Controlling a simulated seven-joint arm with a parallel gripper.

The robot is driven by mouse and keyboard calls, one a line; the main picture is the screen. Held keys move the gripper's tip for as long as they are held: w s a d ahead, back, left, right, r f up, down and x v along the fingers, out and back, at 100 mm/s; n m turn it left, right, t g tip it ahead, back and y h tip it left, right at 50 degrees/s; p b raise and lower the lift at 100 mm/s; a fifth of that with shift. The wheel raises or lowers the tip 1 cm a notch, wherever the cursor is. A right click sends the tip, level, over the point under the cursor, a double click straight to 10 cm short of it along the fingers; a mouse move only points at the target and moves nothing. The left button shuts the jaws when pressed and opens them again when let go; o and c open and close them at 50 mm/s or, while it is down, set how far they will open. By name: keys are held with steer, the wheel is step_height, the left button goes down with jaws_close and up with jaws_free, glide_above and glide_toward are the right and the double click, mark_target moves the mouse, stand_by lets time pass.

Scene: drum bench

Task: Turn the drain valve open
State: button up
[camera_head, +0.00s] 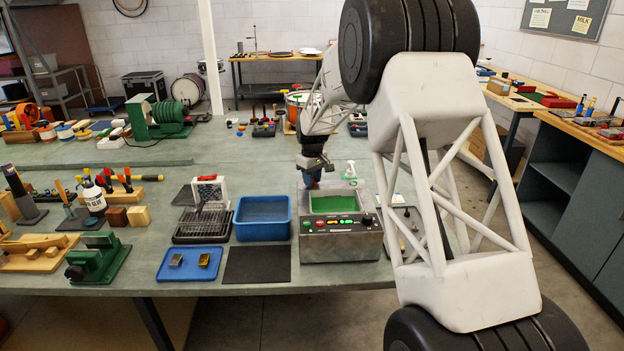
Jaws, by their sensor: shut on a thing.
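The metal tank unit (341,246) with green liquid (334,203) and a front panel of coloured buttons stands near the front edge of the bench. My gripper (310,178) points down at the tank's back left corner. It is shut on a small part there, apparently the drain valve. A bit of blue and red shows at the fingertips. The part is tiny and mostly hidden by the fingers, so I cannot tell how far the valve is turned.
A blue basin (262,232), a black wire rack (201,228) and a blue tray (190,263) with two small blocks sit left of the tank. A dark mat (257,264) lies in front. A clear bottle with a green pump (350,169) stands behind. My arm covers the right side.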

steer(key=m, duration=0.6)
steer(key=shift+m, duration=0.3)
steer(key=m, duration=0.5)
steer(key=shift+m, duration=0.3)
steer(key=o, duration=0.9)
steer(key=shift+r, duration=0.15)
steer(key=shift+r, duration=3.8)
